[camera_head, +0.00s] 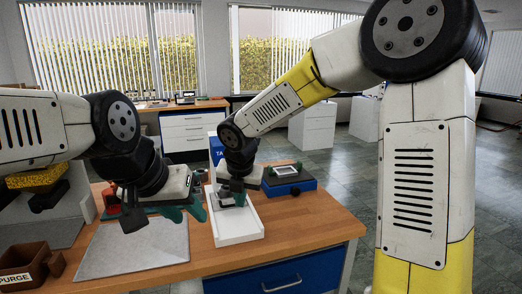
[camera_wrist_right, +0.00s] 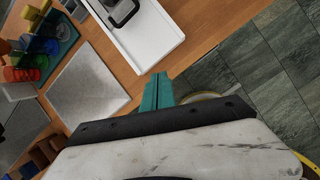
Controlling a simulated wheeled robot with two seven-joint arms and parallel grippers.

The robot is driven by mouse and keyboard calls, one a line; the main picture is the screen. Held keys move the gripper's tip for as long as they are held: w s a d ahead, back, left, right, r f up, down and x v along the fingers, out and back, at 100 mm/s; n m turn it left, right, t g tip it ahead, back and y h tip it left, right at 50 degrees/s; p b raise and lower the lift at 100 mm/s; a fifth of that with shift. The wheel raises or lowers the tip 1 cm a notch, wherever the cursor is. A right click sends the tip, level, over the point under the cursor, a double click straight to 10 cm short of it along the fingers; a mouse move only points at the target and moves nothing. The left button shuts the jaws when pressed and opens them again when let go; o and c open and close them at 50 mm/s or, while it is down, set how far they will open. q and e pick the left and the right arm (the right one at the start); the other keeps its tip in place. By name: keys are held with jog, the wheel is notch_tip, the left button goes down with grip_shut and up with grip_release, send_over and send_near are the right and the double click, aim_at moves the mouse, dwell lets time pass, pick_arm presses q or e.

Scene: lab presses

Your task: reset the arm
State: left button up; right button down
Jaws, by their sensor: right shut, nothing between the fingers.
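My left gripper (camera_head: 185,208) hangs over the back right part of the grey mat (camera_head: 140,250), beside the white tray (camera_head: 235,226). Its teal fingers are seen edge-on and partly covered by the gripper body, so their gap is unclear. My right gripper hangs above the table beside the white tray and is partly hidden by its own wrist in the head view. In the right wrist view its teal fingertips (camera_wrist_right: 157,92) are together and empty, above the table's edge. A black-and-grey device lies on the tray.
A blue box (camera_head: 290,187) with a small display stands right of the tray. A brown PURGE bin (camera_head: 24,263) sits at the front left. Coloured cups, including a red one (camera_wrist_right: 13,74), show in the right wrist view. The table's front right is clear.

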jog(key=s+d+r+m, duration=0.45)
jog(key=d+m, duration=0.25)
jog(key=m, duration=0.2)
jog(key=s+d+r+m, duration=0.4)
jog(key=s+d+m, duration=0.1)
jog(key=d+m, duration=0.35)
jog(key=s+d+m+t+y, duration=0.1)
jog(key=s+d+m, duration=0.3)
jog(key=s+m, duration=0.6)
jog(key=m, duration=0.6)
jog(key=shift+s+d+r+t+y, duration=0.2)
jog(key=shift+d+r+t+y, duration=0.1)
jog(key=shift+r+t, duration=0.1)
